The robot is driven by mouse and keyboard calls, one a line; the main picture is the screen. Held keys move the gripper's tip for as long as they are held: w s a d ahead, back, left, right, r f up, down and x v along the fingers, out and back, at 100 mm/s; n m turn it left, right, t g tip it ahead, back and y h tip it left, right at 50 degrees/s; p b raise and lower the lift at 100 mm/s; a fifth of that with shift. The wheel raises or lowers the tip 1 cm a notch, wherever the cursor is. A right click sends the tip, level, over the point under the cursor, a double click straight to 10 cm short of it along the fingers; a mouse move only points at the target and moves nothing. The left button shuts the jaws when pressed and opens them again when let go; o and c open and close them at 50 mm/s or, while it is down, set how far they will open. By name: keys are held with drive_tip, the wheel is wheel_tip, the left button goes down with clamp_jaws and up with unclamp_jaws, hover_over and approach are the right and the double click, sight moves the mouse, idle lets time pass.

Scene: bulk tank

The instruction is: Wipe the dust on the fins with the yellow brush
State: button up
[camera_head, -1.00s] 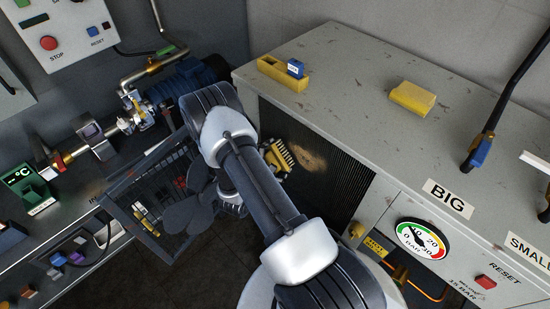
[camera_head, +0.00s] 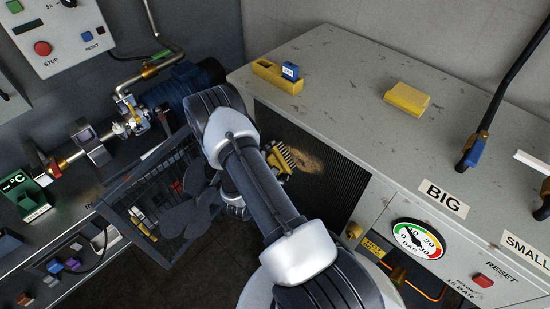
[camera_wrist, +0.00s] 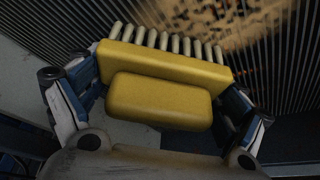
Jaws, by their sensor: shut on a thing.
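The yellow brush (camera_wrist: 165,95) is held in my gripper (camera_wrist: 160,105), with a finger at each end of it in the wrist view. Its pale bristles point toward the dark vertical fins (camera_wrist: 290,45). Brown dust (camera_wrist: 215,25) lies on the fins just beyond the bristles. In the head view the brush (camera_head: 281,157) is at the fins (camera_head: 340,190), to the left of the tan dust patch (camera_head: 306,160). I cannot tell whether the bristles touch the fins. In the head view my arm hides most of the gripper.
The grey cabinet top (camera_head: 350,75) above the fins holds a yellow holder with a blue block (camera_head: 290,71) and a yellow block (camera_head: 407,98). A dark wire basket (camera_head: 155,205) is to the left of my arm. A pressure gauge (camera_head: 417,238) is at lower right.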

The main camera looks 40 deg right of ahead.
sight(278, 156)
drive_tip(key=shift+s+d, duration=0.2)
drive_tip(key=shift+s, duration=2.4)
drive_tip(key=shift+s+d, duration=0.25)
drive_tip(key=shift+s, duration=2.35)
drive_tip(key=shift+s+d, duration=0.2)
drive_tip(key=shift+s, duration=2.4)
drive_tip(key=shift+r+p, duration=1.05)
drive_tip(key=shift+p, duration=0.05)
drive_tip(key=shift+w, duration=1.95)
drive_tip(key=shift+w+a+f+b, duration=0.15)
drive_tip(key=shift+w+b, duration=0.25)
drive_tip(key=shift+w, duration=1.45)
drive_tip(key=shift+w+a+r+b, duration=0.15)
drive_tip(key=shift+w+b, duration=0.25)
drive_tip(key=shift+w, duration=1.45)
drive_tip(key=shift+w+a+f+b, duration=0.15)
drive_tip(key=shift+w+b, duration=0.25)
drive_tip(key=shift+w, duration=2.4)
drive_tip(key=shift+a+r+p, duration=0.1)
drive_tip(key=shift+r+p, duration=0.55)
drive_tip(key=shift+r, duration=0.45)
drive_tip(key=shift+s+f, duration=0.15)
drive_tip(key=shift+s, duration=0.9)
drive_tip(key=shift+s+d+b, duration=0.15)
drive_tip(key=shift+s+d, duration=0.05)
drive_tip(key=shift+s, duration=1.9)
drive_tip(key=shift+s+d+b, duration=0.15)
drive_tip(key=shift+s+d, duration=0.05)
drive_tip(key=shift+s, duration=1.85)
